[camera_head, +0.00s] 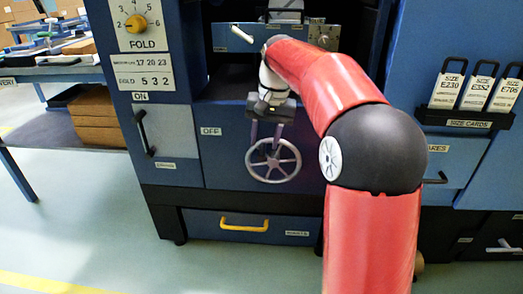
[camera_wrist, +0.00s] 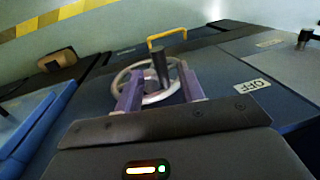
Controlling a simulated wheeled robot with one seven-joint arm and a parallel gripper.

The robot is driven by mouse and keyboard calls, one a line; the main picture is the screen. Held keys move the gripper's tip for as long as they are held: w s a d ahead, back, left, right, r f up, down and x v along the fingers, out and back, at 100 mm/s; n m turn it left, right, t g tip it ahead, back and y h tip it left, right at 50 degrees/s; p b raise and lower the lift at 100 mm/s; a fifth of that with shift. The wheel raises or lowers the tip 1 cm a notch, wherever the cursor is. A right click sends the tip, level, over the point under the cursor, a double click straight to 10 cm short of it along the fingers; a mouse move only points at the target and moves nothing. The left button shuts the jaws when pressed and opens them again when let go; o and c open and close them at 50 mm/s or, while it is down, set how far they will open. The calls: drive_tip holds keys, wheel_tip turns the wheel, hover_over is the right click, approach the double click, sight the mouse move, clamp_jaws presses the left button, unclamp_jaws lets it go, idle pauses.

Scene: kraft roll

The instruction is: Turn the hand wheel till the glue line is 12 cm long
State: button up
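The hand wheel (camera_head: 273,162) is a grey spoked ring on the blue machine front, below my arm. It also shows in the wrist view (camera_wrist: 150,98), with a dark upright handle (camera_wrist: 160,66) on it. My gripper (camera_head: 266,144) is at the wheel's upper part, its purple fingers pointing down at it. In the wrist view the fingers are apart, one on each side of the handle, with gaps visible. Whether either finger touches the rim, I cannot tell. No glue line or length scale is discernible in either view.
A fold dial (camera_head: 136,23) and a number plate (camera_head: 144,72) are at upper left. A door handle (camera_head: 144,132) and a yellow drawer handle (camera_head: 244,223) stick out nearby. Size cards (camera_head: 447,91) stand at right. A side table (camera_head: 50,70) is at left; the floor in front is clear.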

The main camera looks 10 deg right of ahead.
sight(263, 151)
drive_tip(key=shift+a+f, duration=0.2)
drive_tip(key=shift+f, duration=1.3)
clamp_jaws()
